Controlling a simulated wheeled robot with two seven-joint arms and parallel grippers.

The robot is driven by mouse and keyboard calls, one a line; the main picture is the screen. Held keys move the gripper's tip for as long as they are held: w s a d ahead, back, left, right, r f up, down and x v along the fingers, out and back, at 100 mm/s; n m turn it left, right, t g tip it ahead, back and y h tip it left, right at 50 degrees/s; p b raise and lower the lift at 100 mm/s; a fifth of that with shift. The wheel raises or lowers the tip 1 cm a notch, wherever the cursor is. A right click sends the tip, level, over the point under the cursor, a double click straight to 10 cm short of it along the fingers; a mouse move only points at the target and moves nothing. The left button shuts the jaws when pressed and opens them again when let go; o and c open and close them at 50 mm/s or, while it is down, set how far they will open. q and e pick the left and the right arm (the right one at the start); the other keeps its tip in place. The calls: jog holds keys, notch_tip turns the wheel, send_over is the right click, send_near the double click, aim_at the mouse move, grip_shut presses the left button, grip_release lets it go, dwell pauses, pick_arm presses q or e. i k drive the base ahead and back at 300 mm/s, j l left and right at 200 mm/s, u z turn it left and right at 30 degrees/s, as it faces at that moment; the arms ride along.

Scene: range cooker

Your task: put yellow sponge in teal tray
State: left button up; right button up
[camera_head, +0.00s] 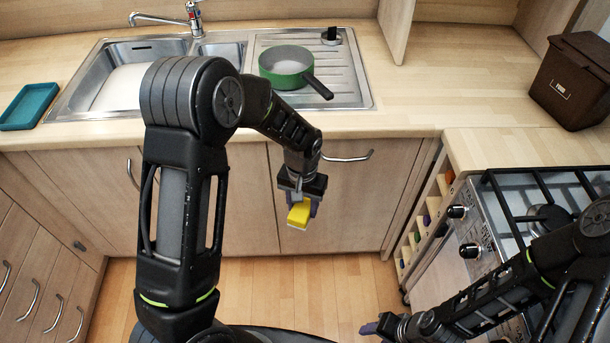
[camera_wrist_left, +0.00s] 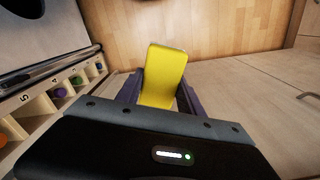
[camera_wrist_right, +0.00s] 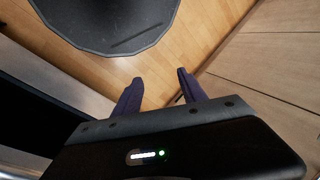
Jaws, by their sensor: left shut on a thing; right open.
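The yellow sponge (camera_head: 299,214) is held by my left gripper (camera_head: 302,203) in front of the cabinet doors, below the worktop's front edge. In the left wrist view the sponge (camera_wrist_left: 163,76) sits between the two dark fingers of the left gripper (camera_wrist_left: 160,92), which are shut on it. The teal tray (camera_head: 28,106) lies on the worktop at the far left, beside the sink, well away from the sponge. My right gripper (camera_wrist_right: 160,85) is open and empty above the floor. In the head view it shows low, near the cooker's front.
A green pan (camera_head: 286,68) stands on the sink's drainer (camera_head: 343,88). The sink basin (camera_head: 118,88) lies between the tray and pan. A brown bin (camera_head: 573,84) stands at the right. The cooker (camera_head: 478,225) is near my right arm.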

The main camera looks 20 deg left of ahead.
aim_at(39, 97)
jog(key=k+j, duration=0.1)
jog(key=j, duration=0.35)
jog(key=k+j, duration=0.15)
jog(key=j, duration=0.3)
jog(key=k+j+u, duration=0.1)
jog(key=j, duration=0.35)
jog(key=k+j, duration=0.1)
jog(key=j, duration=0.35)
jog(key=k+j, duration=0.1)
jog(key=j, duration=0.35)
jog(key=u, duration=0.05)
